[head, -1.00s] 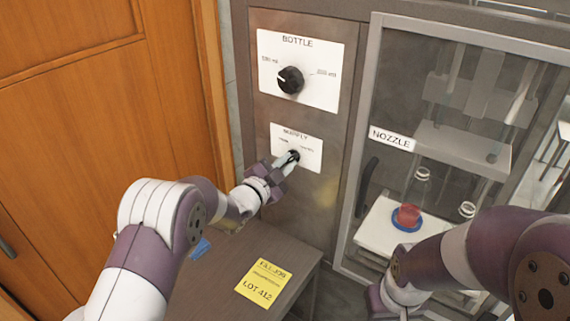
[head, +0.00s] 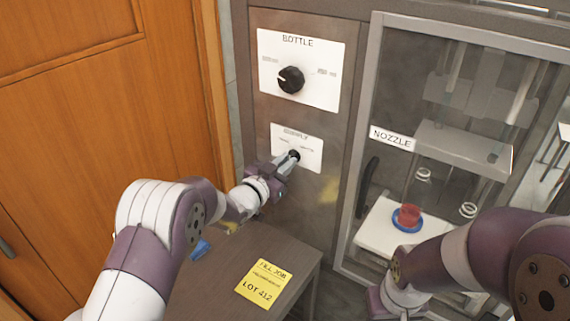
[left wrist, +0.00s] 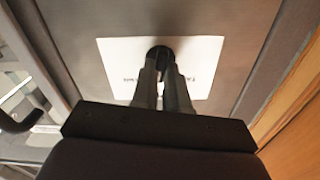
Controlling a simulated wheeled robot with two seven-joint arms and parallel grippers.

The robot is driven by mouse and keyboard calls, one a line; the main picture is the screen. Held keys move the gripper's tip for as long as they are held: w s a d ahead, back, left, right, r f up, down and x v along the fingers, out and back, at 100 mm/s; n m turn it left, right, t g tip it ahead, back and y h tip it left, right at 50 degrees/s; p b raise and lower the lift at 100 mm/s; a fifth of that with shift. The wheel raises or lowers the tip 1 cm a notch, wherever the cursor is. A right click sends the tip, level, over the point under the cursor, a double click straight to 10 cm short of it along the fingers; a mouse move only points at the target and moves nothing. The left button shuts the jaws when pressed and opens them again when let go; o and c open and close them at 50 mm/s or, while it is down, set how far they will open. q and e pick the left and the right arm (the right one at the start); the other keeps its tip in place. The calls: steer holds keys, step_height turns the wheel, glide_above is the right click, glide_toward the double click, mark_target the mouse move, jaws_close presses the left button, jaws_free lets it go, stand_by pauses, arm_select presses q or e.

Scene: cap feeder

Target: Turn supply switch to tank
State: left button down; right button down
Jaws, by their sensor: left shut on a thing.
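The supply switch is a small black knob (head: 294,154) on a white SUPPLY plate (head: 311,150) in the machine's grey panel. My left gripper (head: 288,160) is at the plate, its fingers closed on the knob. The left wrist view shows both fingers (left wrist: 166,80) meeting the dark knob (left wrist: 160,54) in front of the white plate (left wrist: 205,60). The fingers hide most of the knob, and the plate's small side labels are too blurred to read. My right arm shows at the lower right, but its gripper fingers are out of sight.
Above is a BOTTLE plate (head: 320,50) with a black dial (head: 291,80). To the right is a glazed NOZZLE cabinet (head: 365,100) holding bottles and a red piece on a blue ring (head: 407,218). A yellow note (head: 264,284) lies on the low table (head: 222,290).

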arm_select(q)
steer(key=n+p, duration=0.2)
steer(key=n, duration=0.9)
steer(key=shift+a, duration=0.15)
steer(key=shift+f, duration=0.1)
stand_by(0.3)
steer(key=c, duration=1.1)
jaws_free()
steer(key=shift+c, duration=0.2)
steer(key=b+v, duration=0.1)
steer(key=v, duration=1.1)
steer(key=shift+s+a, duration=0.2)
steer(key=shift+s, duration=0.05)
